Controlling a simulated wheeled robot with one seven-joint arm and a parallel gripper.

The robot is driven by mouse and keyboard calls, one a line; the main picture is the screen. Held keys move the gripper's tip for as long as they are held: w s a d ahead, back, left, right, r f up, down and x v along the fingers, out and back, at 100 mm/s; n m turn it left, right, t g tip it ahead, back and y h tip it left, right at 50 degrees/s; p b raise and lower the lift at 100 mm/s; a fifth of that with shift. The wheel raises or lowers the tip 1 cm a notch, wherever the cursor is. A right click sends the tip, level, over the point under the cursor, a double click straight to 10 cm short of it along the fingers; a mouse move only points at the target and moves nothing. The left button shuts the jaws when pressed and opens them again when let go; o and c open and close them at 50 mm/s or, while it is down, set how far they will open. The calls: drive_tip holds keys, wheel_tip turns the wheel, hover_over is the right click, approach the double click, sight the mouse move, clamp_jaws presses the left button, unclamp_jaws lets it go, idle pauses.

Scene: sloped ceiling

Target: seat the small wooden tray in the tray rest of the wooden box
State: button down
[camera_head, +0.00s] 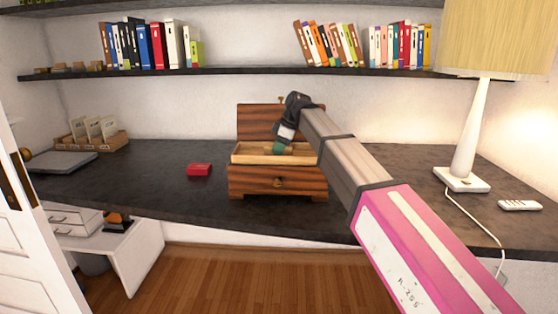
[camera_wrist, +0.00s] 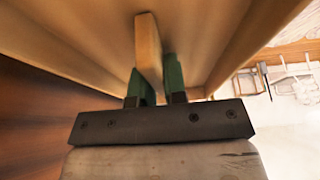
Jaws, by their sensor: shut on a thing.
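The small wooden tray (camera_head: 262,158) is pale wood and sits at the top of the dark striped wooden box (camera_head: 250,184), below its raised lid (camera_head: 258,121). I cannot tell whether the tray rests in the box or is held just above it. In the wrist view, the green fingers of my gripper (camera_wrist: 155,86) are shut on the tray's upright middle divider (camera_wrist: 149,52). The tray's inner floor and walls (camera_wrist: 75,35) fill much of that view. The tray rest is hidden beneath the tray.
The box stands on a dark desk (camera_head: 170,166). A small red box (camera_head: 199,170) lies to its left. A lamp (camera_head: 468,130) and a remote (camera_head: 520,205) stand at the right. A shelf with books (camera_head: 250,71) runs above. Desk space left of the box is mostly clear.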

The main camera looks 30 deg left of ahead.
drive_tip(key=shift+w+f, duration=0.2)
drive_tip(key=shift+f, duration=1.9)
drive_tip(key=c, duration=1.2)
unclamp_jaws()
drive_tip(key=shift+f, duration=0.1)
drive_tip(key=shift+o, duration=0.2)
drive_tip(key=v, duration=1.2)
drive_tip(key=shift+d, duration=0.1)
